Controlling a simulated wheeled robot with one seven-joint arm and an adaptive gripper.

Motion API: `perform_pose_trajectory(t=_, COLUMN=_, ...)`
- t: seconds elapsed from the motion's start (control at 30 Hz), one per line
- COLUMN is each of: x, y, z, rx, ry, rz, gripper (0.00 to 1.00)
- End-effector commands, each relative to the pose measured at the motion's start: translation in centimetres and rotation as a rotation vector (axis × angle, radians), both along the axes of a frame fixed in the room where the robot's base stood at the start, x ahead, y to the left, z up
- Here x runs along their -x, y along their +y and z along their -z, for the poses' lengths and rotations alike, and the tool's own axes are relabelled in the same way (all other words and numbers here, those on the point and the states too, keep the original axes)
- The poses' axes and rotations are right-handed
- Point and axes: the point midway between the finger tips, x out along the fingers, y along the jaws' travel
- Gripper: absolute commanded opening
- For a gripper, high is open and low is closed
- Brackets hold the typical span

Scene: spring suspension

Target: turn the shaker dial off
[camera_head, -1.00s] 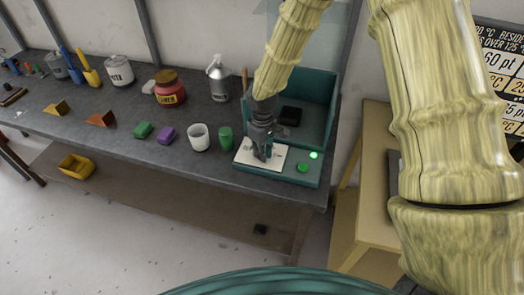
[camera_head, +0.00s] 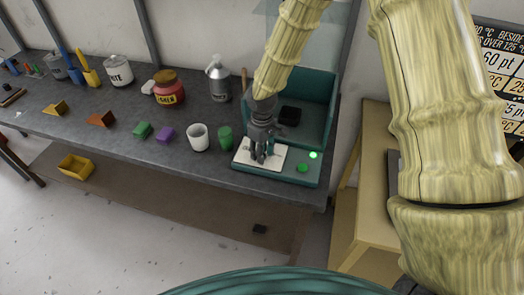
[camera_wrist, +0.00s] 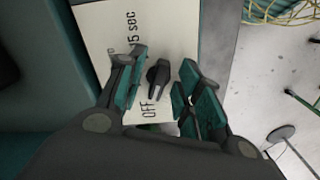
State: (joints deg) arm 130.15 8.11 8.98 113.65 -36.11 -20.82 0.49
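The shaker is a teal machine (camera_head: 242,178) at the right end of the bench, with a cream dial plate (camera_head: 279,157) on its front. My gripper (camera_head: 261,152) is over the plate. In the wrist view its two teal-padded fingers stand apart on either side of the dial, with gaps visible. In the head view my gripper hides the dial.
A lit green lamp (camera_head: 315,155) and a green button (camera_head: 302,168) are right of the plate. A green cup (camera_head: 225,139) and a white cup (camera_head: 198,137) stand close on the left. A wooden cabinet (camera_head: 372,160) is at the right.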

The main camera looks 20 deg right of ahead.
Motion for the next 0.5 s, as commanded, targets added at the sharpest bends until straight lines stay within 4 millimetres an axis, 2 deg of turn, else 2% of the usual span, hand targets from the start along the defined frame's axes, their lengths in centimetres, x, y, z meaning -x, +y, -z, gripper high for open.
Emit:
perform_pose_trajectory(t=0.17, x=0.0, y=0.0, z=-1.0, rx=-0.001, ry=-0.001, rz=0.001, gripper=0.35)
perform_pose_trajectory(t=0.5, x=-0.1, y=0.0, z=-6.2, rx=0.000, ry=-0.002, rz=0.001, gripper=0.35)
